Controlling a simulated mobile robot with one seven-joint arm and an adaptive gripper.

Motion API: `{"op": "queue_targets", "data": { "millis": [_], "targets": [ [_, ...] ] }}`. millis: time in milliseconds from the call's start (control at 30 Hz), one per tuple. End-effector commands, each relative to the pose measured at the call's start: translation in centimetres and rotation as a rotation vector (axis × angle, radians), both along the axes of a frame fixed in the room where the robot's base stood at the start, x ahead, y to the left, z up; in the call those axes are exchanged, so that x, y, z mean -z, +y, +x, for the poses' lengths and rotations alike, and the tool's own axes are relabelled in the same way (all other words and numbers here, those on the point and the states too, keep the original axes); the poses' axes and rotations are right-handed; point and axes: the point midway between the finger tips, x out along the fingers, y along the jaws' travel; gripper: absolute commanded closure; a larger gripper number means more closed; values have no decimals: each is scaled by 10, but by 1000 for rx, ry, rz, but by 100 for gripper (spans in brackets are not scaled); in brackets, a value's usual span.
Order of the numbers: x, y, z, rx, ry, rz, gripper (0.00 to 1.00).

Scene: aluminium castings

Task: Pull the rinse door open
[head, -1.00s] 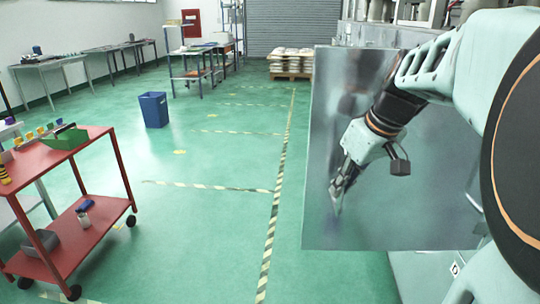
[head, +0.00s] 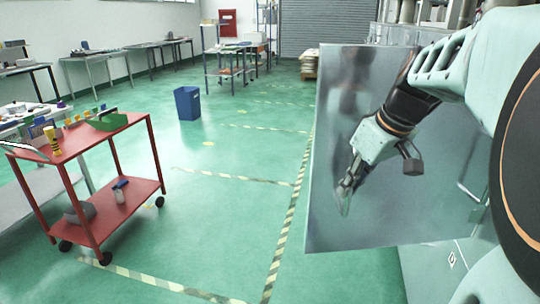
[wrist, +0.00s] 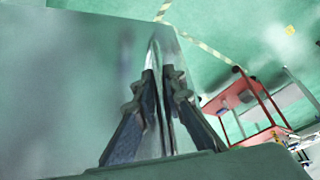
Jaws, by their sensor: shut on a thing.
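The rinse door (head: 400,215) is a large shiny grey metal panel at the right of the head view. It stands swung out from the machine, over the aisle. My gripper (head: 345,190) is at the door's lower left part, shut on what looks like a thin upright bright handle. In the wrist view the fingers (wrist: 163,95) close on both sides of this bright handle (wrist: 158,60), and the door face (wrist: 60,80) fills the left. The fingers hide much of the handle.
A red cart (head: 85,220) with small items stands at the left. A blue bin (head: 187,103), a shelf rack (head: 230,65) and work tables (head: 95,65) are farther back. Green floor (head: 225,215) with striped lines is clear between cart and door. The machine (head: 470,260) is at the right.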

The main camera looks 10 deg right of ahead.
Motion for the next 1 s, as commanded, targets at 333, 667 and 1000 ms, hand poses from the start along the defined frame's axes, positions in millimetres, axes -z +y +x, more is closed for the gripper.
{"op": "queue_targets", "data": {
  "millis": [333, 667, 1000],
  "targets": [
    [0, -3, -1, 14, 0, 0, 100],
    [0, -3, -1, 14, 0, 0, 100],
    [0, -3, -1, 13, 0, -1, 73]
  ]
}}
